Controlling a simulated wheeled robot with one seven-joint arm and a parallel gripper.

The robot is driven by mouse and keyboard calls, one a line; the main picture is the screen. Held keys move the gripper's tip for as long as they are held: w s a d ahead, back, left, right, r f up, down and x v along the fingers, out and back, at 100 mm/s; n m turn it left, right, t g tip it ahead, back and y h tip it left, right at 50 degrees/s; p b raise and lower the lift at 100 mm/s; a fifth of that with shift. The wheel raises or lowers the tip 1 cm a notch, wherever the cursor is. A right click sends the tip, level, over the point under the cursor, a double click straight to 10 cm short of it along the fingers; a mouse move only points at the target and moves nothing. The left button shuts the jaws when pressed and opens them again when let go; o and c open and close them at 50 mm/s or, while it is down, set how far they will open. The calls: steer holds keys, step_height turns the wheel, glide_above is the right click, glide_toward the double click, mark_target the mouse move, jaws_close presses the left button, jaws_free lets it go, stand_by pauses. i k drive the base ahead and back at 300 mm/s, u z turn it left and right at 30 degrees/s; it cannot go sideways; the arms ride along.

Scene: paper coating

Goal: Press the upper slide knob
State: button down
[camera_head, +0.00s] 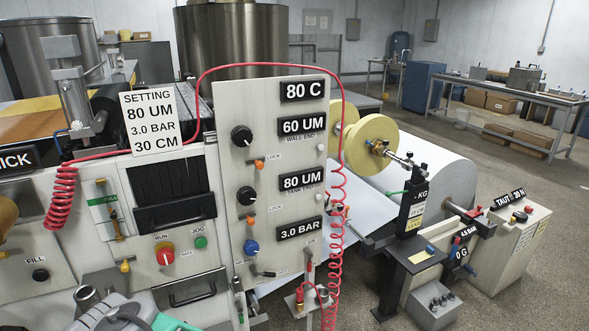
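A pale upright control panel (270,190) stands in the middle. Its upper black round knob (241,136) sits left of the "60 UM" display (302,124). A lower black knob (246,195) sits left of the "80 UM" display (303,181). Small orange lock levers show below each, the upper lock lever (259,164) and the lower lock lever (250,217). A blue knob (251,246) is beside the "3.0 BAR" display (300,229). I cannot tell which part is named the upper slide knob. No gripper fingers are recognisable, and nothing visibly touches the panel.
A coiled red hose (335,250) hangs along the panel's right edge and loops over its top. A red run knob (163,254) and green jog button (200,242) are to its left. A pale, teal-edged shape (135,316) at the bottom is unclear. A paper roll (435,180) stands right.

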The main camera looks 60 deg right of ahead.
mark_target(259, 163)
steer(key=k, duration=0.35)
steer(key=z, duration=0.7)
steer(key=i, duration=0.5)
